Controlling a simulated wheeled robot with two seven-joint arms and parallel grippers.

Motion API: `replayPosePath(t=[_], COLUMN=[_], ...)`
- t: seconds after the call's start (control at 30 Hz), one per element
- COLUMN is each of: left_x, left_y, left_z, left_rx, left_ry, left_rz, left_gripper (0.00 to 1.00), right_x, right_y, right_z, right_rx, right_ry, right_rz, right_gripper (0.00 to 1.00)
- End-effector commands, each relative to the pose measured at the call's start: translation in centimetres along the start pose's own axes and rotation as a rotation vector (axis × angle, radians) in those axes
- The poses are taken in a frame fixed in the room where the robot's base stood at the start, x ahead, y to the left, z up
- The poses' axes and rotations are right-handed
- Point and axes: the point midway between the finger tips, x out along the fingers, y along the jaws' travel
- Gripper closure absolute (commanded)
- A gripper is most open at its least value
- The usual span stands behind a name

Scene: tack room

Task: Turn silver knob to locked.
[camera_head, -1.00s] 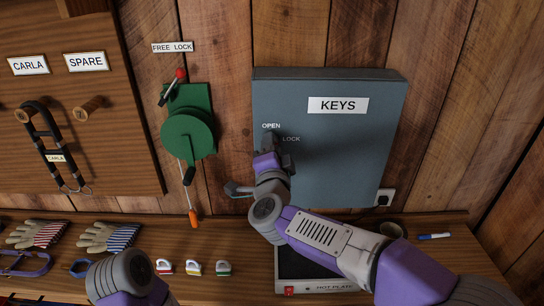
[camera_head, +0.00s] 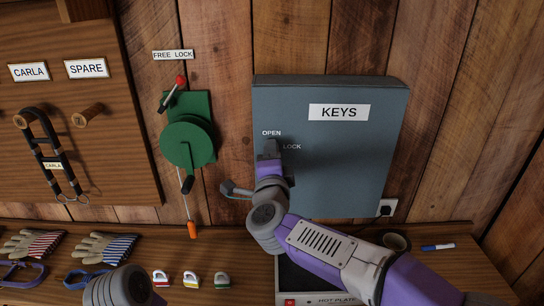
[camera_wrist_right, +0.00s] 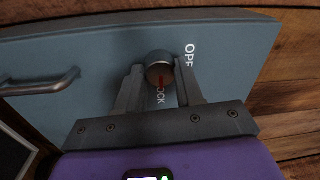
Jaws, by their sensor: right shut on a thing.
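The silver knob (camera_wrist_right: 159,66) is on the front of the grey-blue key cabinet (camera_head: 340,160). A red mark on the knob points toward the LOCK lettering (camera_wrist_right: 161,95) in the right wrist view, away from the OPEN lettering (camera_wrist_right: 190,55). My right gripper (camera_wrist_right: 160,80) is shut on the knob, one finger on each side. In the head view my right gripper (camera_head: 268,147) covers the knob, just below the OPEN label. Only a part of my left arm shows at the bottom left; its gripper is out of frame.
A bar handle (camera_wrist_right: 40,84) sticks out of the cabinet front. A green winch (camera_head: 188,140) hangs on the wall left of the cabinet. Below are a hot plate (camera_head: 325,299), several small padlock-like items, gloves (camera_head: 103,248) and a blue marker (camera_head: 438,247) on the shelf.

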Motion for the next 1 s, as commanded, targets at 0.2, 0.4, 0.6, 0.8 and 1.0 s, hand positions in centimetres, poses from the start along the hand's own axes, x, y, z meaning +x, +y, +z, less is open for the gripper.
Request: replayPosePath(t=[0.2, 0.4, 0.6, 0.8, 1.0], left_x=[0.0, 0.0, -0.1, -0.4, -0.7], left_y=[0.0, 0.0, 0.0, 0.1, 0.2], left_z=[0.0, 0.0, 0.0, 0.0, 0.0], left_rx=[0.000, 0.000, 0.000, 0.000, 0.000], left_ry=[0.000, 0.000, 0.000, 0.000, 0.000], left_rz=[0.000, 0.000, 0.000, 0.000, 0.000], left_gripper=[0.00, 0.00, 0.00, 0.00, 0.00], right_x=[0.0, 0.0, -0.9, -4.0, -6.7], right_y=[0.0, 0.0, -0.1, -0.1, -0.1], right_z=[0.0, 0.0, 0.0, 0.0, 0.0], right_rx=[0.001, 0.000, 0.000, 0.000, 0.000], right_ry=[0.000, 0.000, -0.001, -0.002, -0.001], right_rz=[-0.001, -0.001, -0.001, -0.001, -0.001], right_gripper=[0.38, 0.38, 0.38, 0.38, 0.38])
